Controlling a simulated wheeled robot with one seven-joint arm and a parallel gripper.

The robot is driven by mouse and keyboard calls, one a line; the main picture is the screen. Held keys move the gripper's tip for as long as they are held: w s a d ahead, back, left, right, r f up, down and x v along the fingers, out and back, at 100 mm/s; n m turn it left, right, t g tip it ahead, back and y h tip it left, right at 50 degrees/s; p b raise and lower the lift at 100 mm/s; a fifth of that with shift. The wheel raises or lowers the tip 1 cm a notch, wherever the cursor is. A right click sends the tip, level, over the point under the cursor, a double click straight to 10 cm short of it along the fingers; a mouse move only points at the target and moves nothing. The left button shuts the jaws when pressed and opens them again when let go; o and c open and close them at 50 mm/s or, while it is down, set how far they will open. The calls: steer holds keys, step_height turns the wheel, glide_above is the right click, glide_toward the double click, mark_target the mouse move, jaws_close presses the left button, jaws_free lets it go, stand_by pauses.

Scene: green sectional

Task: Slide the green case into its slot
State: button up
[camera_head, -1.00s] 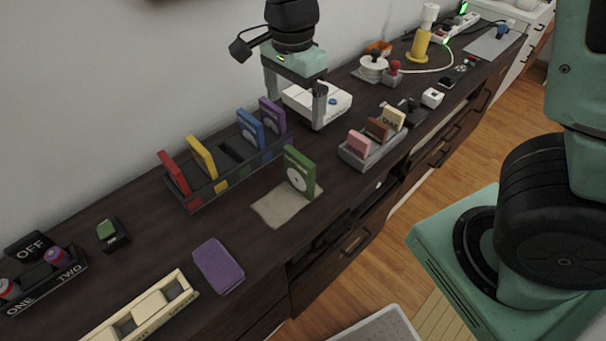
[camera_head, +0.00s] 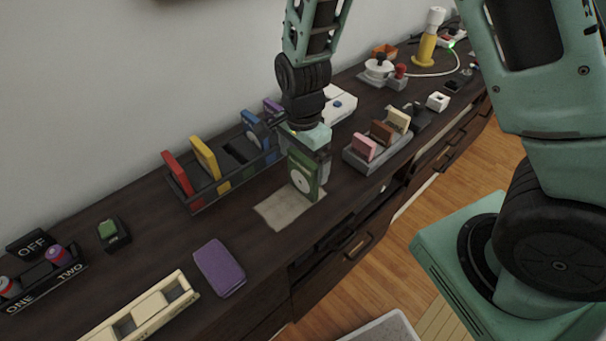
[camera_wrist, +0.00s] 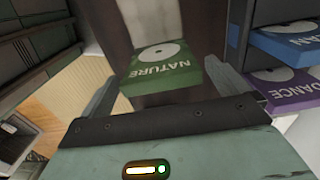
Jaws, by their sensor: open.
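The green case (camera_head: 302,178), with a white disc on its face, stands upright on a beige mat (camera_head: 283,212). In the wrist view the green case (camera_wrist: 163,72) reads "NATURE" and lies between my two fingers. My gripper (camera_head: 306,158) is open and comes down from above, its fingers on either side of the case's upper part; I cannot tell if they touch it. The dark rack (camera_head: 228,181) stands behind and to the left. It holds a red case (camera_head: 176,172), a yellow case (camera_head: 206,160), a blue case (camera_head: 253,130) and a partly hidden purple case (camera_head: 271,107), with a gap between yellow and blue.
A grey holder (camera_head: 366,162) with pink, brown and cream pieces stands close on the right. A purple pad (camera_head: 219,267) and a cream tray (camera_head: 150,312) lie at the front left. Bare counter shows left of the mat.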

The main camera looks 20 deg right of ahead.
steer(key=shift+f, duration=1.15)
steer(key=c, duration=0.9)
steer(key=shift+r, duration=0.15)
